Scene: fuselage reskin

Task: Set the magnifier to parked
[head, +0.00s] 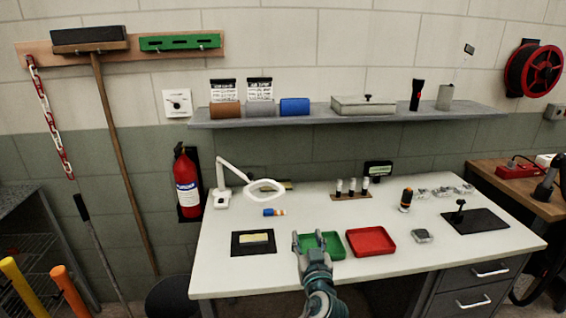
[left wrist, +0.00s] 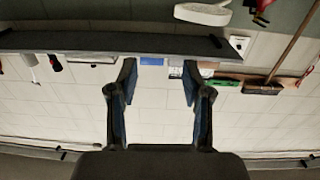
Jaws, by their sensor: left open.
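The magnifier (head: 265,187) is a white ring on a jointed arm. Its base (head: 222,198) stands at the workbench's back left, and the ring hangs low to the right of it. What looks like its ring also shows at the top edge of the left wrist view (left wrist: 203,13), cut off. My left gripper (head: 314,241) is open and empty, in front of the green tray in the head view and apart from the magnifier, which is further back and left. Its two spread fingers show in the left wrist view (left wrist: 160,88). My right gripper is not in view.
The white workbench (head: 220,270) holds a green tray (head: 330,241), a red tray (head: 371,241), a blue-and-orange item (head: 274,212) near the ring and a black mat (head: 253,243). A wall shelf (head: 340,114) runs above. A fire extinguisher (head: 187,185) hangs left of the magnifier.

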